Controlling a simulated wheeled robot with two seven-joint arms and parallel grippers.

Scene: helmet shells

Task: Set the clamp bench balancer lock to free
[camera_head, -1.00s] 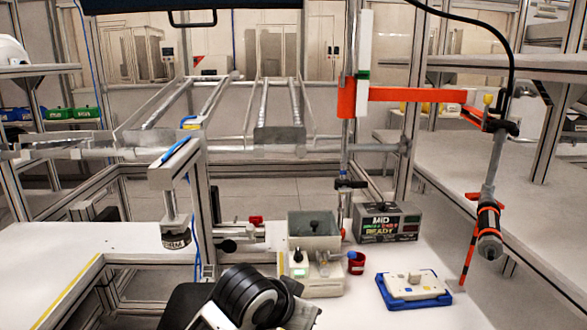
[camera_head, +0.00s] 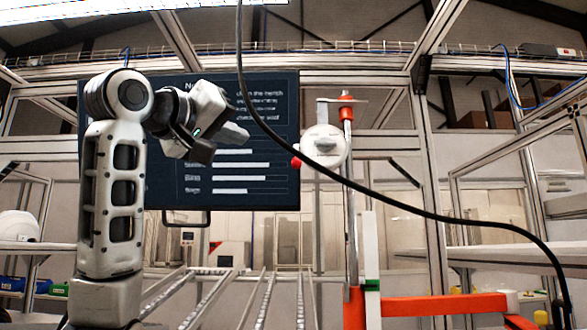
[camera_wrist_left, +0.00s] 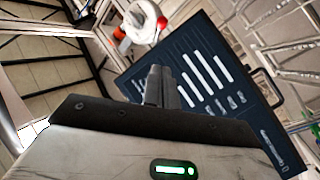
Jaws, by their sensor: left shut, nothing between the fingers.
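The balancer (camera_head: 323,147) is a round white housing with a grey piece across its face, on an upright pole. A small red knob (camera_head: 296,162) sits at its lower left; I cannot tell the lock's setting. The balancer also shows at the top of the left wrist view (camera_wrist_left: 140,22). My left gripper (camera_head: 238,134) is raised to the left of the balancer, apart from it, in front of the dark screen. Its fingers (camera_wrist_left: 161,84) are together and empty in the left wrist view. My right gripper is out of view.
A dark screen (camera_head: 270,190) with white text and bars hangs behind my left arm. A black cable (camera_head: 380,195) loops across the front, passing close to my left gripper and the balancer. An orange arm (camera_head: 430,306) extends right from the pole below.

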